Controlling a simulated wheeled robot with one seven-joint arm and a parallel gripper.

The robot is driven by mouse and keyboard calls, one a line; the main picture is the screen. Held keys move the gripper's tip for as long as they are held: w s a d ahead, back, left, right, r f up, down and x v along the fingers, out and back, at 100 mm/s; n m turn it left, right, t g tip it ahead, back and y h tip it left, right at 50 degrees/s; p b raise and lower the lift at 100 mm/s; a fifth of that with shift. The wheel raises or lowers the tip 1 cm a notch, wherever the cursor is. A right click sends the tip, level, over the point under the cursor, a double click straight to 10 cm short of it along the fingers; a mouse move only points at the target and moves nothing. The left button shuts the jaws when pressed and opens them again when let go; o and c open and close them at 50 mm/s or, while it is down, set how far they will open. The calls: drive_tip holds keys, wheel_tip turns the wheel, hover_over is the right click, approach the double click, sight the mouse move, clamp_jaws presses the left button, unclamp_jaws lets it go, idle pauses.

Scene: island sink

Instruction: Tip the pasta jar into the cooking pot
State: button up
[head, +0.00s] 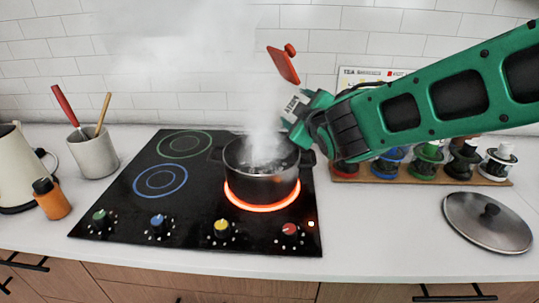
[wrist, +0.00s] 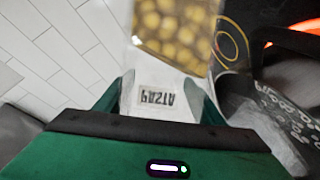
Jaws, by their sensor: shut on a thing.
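My gripper (head: 298,118) is above the right side of the cooking pot (head: 262,187), shut on the pasta jar (head: 292,104). In the wrist view, the jar's white label (wrist: 167,102) reads upside down between my fingers, with yellow pasta (wrist: 175,28) beyond it. A red piece with a knob (head: 283,66), which looks like the jar's lid, shows above my gripper; I cannot tell whether it is attached. The black pot stands open on the glowing burner with steam rising. It also shows at the right of the wrist view (wrist: 265,125). Steam blurs part of the jar.
A pot lid (head: 489,222) lies on the counter at right. A rack of colored jars (head: 425,160) stands under my arm at the back. At left are a utensil crock (head: 93,157), an orange bottle (head: 51,198) and a kettle (head: 12,165). The cooktop's left burners are empty.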

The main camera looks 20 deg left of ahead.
sight(276, 101)
drive_tip(key=shift+f, duration=0.25)
drive_tip(key=shift+w+d+n+t+p, duration=0.1)
drive_tip(key=shift+n+t+p, duration=0.2)
drive_tip(key=shift+n+t, duration=0.9)
drive_tip(key=shift+s+a+f+n, duration=0.15)
drive_tip(key=shift+s+a+n, duration=0.55)
drive_tip(key=shift+n, duration=0.6)
drive_tip(key=shift+r+n+p, duration=0.3)
drive_tip(key=shift+r+n, duration=0.1)
drive_tip(key=shift+r, duration=0.05)
drive_tip(key=shift+s+a+r+n, duration=0.1)
drive_tip(key=shift+a+r+n, duration=0.05)
drive_tip(key=shift+r+n, duration=0.3)
drive_tip(key=shift+s+a+r+n+t, duration=0.2)
drive_tip(key=shift+r+n+t, duration=0.1)
drive_tip(key=shift+r+n, duration=0.25)
drive_tip(key=shift+s+a+f+n+y, duration=0.15)
drive_tip(key=shift+a+n+y, duration=0.05)
drive_tip(key=shift+n, duration=0.35)
drive_tip(key=shift+s+a+f+n+y, duration=0.1)
drive_tip(key=shift+s+a+n+y, duration=0.1)
drive_tip(key=shift+n, duration=0.35)
drive_tip(key=shift+s+a+r+n+t+y+p, duration=0.25)
drive_tip(key=shift+s+a+r+n, duration=0.15)
drive_tip(key=shift+n, duration=0.5)
drive_tip(key=shift+s+a+r+n+t+y+p, duration=0.15)
drive_tip(key=shift+s+a+r+n+y, duration=0.25)
drive_tip(key=shift+n, duration=0.5)
